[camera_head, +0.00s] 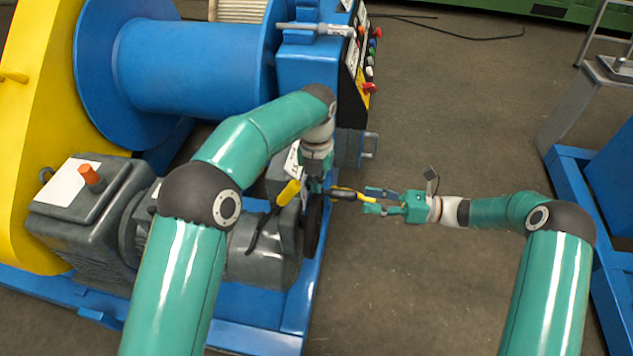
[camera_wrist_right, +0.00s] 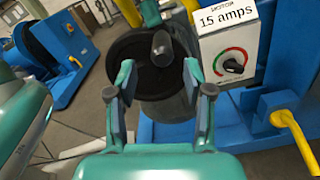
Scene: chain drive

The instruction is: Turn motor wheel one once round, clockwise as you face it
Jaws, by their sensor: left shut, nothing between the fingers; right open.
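The motor wheel (camera_head: 313,228) is a dark disc on the end of the grey motor, seen nearly edge-on in the head view. In the right wrist view the wheel (camera_wrist_right: 140,78) shows its face, with a dark round handle (camera_wrist_right: 162,45) sticking out towards the camera. My left gripper (camera_head: 317,183) is shut and empty, pointing down above the wheel, partly hidden.
A white box marked "15 amps" (camera_wrist_right: 228,42) with a dial stands right of the wheel in the wrist view. A yellow lever (camera_head: 289,193) is left of my left gripper. A blue drum (camera_head: 190,65) and control panel (camera_head: 365,60) stand behind.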

